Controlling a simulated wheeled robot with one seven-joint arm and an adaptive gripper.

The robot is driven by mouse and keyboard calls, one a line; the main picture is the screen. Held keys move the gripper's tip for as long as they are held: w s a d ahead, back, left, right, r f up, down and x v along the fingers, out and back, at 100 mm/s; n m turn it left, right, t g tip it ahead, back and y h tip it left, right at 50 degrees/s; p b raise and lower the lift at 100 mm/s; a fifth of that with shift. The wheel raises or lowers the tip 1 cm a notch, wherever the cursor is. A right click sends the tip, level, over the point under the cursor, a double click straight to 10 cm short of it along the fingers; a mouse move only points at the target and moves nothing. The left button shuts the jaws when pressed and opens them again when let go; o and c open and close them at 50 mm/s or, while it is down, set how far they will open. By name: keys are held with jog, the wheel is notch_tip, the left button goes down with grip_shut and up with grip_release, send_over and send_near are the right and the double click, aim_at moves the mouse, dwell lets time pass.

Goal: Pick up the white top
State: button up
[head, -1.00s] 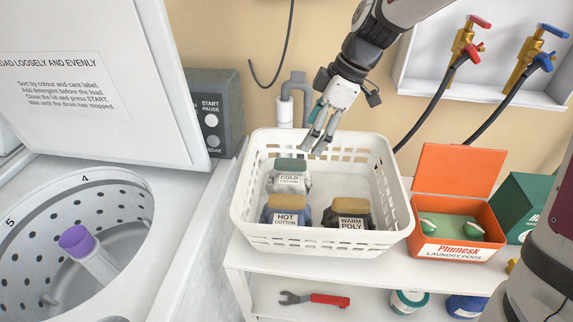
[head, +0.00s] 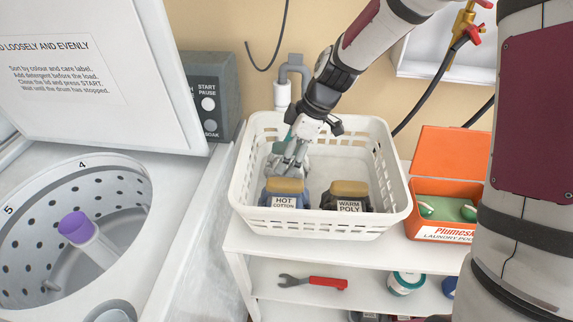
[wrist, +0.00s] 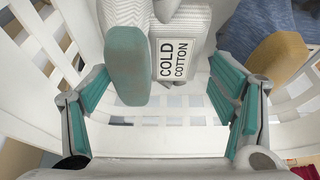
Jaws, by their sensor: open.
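The white top is the garment labelled COLD COTTON (wrist: 192,22), a folded white knit piece with a teal end, in the back left of the white basket (head: 396,196). In the head view my gripper (head: 287,165) is down inside the basket and hides most of it; a bit of its teal end (head: 281,146) shows. In the wrist view my gripper (wrist: 162,108) is open, its teal-padded fingers apart at left and right. The white top lies ahead between and beyond the fingers, and I cannot tell whether they touch it.
Beside it in the basket are the HOT COTTON bundle (head: 284,196) and the WARM POLY bundle (head: 346,197). The basket walls stand close around my gripper. An orange pod box (head: 443,208) is to the right, and the open washer (head: 78,225) is to the left.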

jog(key=shift+a+f, duration=0.15)
jog(key=shift+f, duration=0.3)
jog(key=c, duration=1.4)
jog(key=shift+c, duration=0.2)
